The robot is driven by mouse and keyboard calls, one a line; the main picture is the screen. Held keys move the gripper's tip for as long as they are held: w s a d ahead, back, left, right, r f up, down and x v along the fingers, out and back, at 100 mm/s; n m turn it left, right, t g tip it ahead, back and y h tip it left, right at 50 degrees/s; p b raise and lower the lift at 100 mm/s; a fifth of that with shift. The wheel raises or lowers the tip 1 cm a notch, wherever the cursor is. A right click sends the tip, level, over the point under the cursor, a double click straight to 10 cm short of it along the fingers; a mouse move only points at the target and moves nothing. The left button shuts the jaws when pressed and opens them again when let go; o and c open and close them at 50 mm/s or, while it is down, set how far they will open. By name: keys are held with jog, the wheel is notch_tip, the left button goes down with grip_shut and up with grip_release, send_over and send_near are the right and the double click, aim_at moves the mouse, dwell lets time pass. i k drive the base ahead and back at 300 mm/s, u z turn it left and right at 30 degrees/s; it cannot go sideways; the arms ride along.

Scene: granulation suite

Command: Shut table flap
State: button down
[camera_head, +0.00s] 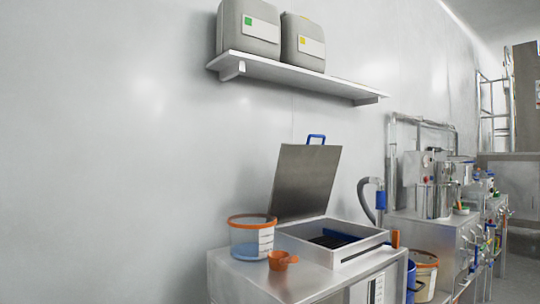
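The table flap (306,181) is a grey metal lid with a blue handle (316,138) on its top edge. It stands open, tilted slightly back towards the wall, above a square metal frame (372,243) on the steel table (238,280). The opening inside the frame shows dark, with something blue in it. My gripper is not in view.
A clear bucket with an orange rim (251,238) and an orange scoop (281,260) stand on the table left of the frame. A wall shelf (290,76) with two grey canisters hangs above. More steel benches with equipment (430,228) stand to the right.

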aim_at(305, 174)
jog(key=u, duration=0.2)
jog(key=k, duration=0.35)
jog(key=u, duration=1.4)
jog(key=i, duration=2.15)
jog(key=z, duration=0.9)
